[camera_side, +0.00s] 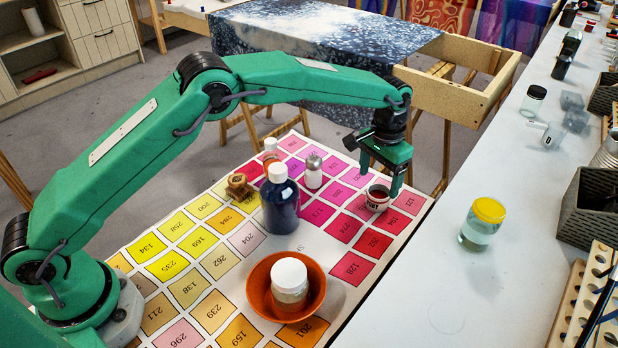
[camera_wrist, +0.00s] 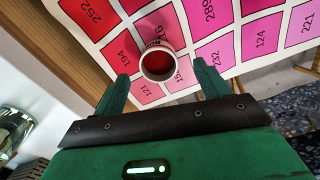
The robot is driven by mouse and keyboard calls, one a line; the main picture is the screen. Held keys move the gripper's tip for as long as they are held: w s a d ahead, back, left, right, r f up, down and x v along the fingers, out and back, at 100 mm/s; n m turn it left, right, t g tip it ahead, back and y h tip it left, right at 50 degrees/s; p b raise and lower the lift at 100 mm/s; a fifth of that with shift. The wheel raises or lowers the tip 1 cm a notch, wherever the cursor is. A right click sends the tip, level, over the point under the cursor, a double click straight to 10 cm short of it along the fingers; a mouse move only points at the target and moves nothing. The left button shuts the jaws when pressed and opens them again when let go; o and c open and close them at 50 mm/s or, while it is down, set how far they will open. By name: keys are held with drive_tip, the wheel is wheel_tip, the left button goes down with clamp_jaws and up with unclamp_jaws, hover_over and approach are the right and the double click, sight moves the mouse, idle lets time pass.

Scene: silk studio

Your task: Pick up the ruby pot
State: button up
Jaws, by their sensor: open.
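The ruby pot (camera_side: 377,198) is a small open white pot with a dark label and red contents. It stands upright on the colour chart near its right edge. In the wrist view the pot (camera_wrist: 158,63) lies just beyond and between the fingertips. My gripper (camera_side: 380,177) is open and points down over the pot, one finger on each side in the side view. In the wrist view both green fingers of my gripper (camera_wrist: 162,82) are spread and empty. I cannot tell whether a finger touches the pot.
An orange bowl (camera_side: 257,290) holds a white-lidded jar (camera_side: 290,278). A wooden item (camera_side: 239,187) stands farther left. A yellow-lidded jar (camera_side: 482,222) stands on the white table at right.

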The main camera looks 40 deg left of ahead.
sight(378, 193)
drive_tip(key=shift+d+f, duration=0.15)
drive_tip(key=shift+f, duration=2.55)
drive_tip(key=shift+c, duration=0.4)
drive_tip(key=c, duration=1)
